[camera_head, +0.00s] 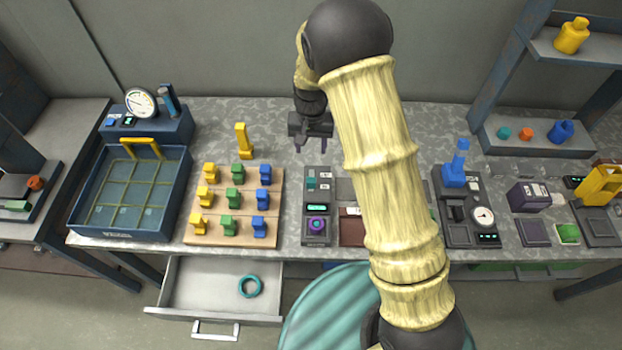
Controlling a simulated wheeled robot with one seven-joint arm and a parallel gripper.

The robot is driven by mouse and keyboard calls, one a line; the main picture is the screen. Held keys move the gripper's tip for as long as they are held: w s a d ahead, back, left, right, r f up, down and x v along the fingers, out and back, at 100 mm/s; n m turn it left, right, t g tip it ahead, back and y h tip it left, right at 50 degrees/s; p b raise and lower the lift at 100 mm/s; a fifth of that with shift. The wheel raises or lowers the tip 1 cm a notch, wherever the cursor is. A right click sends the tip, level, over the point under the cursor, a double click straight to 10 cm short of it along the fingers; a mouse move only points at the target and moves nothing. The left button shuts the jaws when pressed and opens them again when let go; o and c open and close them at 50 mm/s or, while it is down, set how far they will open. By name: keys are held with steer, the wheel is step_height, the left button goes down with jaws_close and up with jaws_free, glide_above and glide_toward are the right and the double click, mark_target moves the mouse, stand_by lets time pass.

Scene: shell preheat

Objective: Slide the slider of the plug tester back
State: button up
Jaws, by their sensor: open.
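A narrow dark device (317,232) lies on the bench near the middle; I take it for the plug tester, though no label is readable. A small teal block (311,184), which may be the slider, sits at its upper left. A lit green display and a purple round part (317,224) are below it. My gripper (311,145) is open and empty, fingers pointing down, behind the device's far end. It appears apart from the teal block; its height is hard to tell. My arm hides part of the bench just right of the device.
A wooden board (233,240) with several yellow, green and blue pieces stands to the left, a yellow piece (243,141) behind it. A blue tray (183,165) is farther left. Right of my arm is another device (485,196) with a gauge. An open drawer (200,290) holds a teal ring.

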mark_target(311, 179)
step_height(311, 179, down, 17)
steer(key=p, duration=0.4)
steer(key=shift+c, duration=0.4)
